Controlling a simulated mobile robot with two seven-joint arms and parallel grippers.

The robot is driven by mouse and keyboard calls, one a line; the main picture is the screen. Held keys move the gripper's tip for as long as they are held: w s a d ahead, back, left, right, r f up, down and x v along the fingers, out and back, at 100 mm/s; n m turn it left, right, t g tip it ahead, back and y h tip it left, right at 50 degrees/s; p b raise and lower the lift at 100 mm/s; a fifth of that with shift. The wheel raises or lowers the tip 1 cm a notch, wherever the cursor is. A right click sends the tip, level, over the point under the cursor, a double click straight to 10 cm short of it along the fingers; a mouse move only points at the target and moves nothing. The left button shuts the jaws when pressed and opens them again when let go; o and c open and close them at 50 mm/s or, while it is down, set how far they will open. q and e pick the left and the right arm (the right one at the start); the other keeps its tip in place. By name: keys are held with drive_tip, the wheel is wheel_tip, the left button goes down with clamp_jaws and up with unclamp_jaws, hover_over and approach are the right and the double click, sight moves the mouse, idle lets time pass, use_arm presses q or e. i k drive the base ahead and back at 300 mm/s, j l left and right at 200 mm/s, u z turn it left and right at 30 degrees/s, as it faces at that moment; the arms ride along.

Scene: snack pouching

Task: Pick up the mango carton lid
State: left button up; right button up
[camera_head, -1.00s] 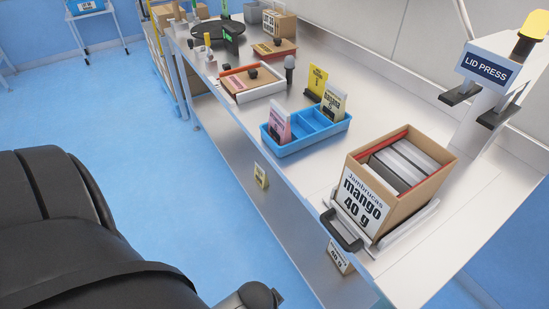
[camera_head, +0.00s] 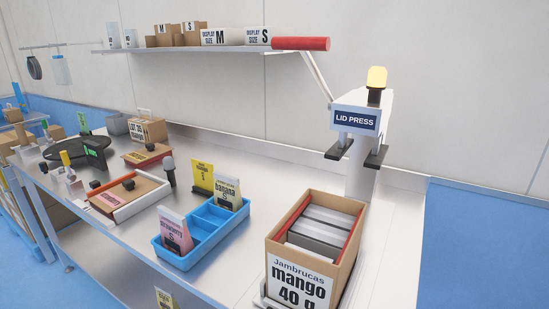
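The mango carton (camera_head: 325,285) stands open-topped at the front right of the steel bench, with a white "Jambrucas mango 40 g" label. Several grey and white flat packs (camera_head: 322,229) stand inside it, beside red inner edges. No lid lies on it. A flat brown board with a black knob (camera_head: 138,196) lies in a white and red frame at the left. A second knobbed brown board (camera_head: 150,157) lies behind it. I cannot tell whether either is the mango carton lid. Neither of my grippers is in view.
A blue divided tray (camera_head: 208,239) holds strawberry and banana cards left of the carton. The lid press (camera_head: 356,121) rises behind the carton. Bare bench lies between tray and press.

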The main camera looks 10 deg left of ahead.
sight(151, 153)
drive_tip(key=j+z, duration=0.35)
drive_tip(key=j, duration=0.7)
drive_tip(key=j+z, duration=0.3)
drive_tip(key=j, duration=0.75)
drive_tip(key=j+z, duration=0.15)
drive_tip(key=j, duration=0.3)
drive_tip(key=j+z, duration=0.2)
drive_tip(key=j, duration=0.2)
drive_tip(key=k+j+z, duration=0.15)
drive_tip(key=j, duration=0.25)
drive_tip(key=k+j+z, duration=0.15)
drive_tip(key=j, duration=0.25)
drive_tip(key=j+z, duration=0.2)
drive_tip(key=j, duration=0.2)
drive_tip(key=k, duration=0.05)
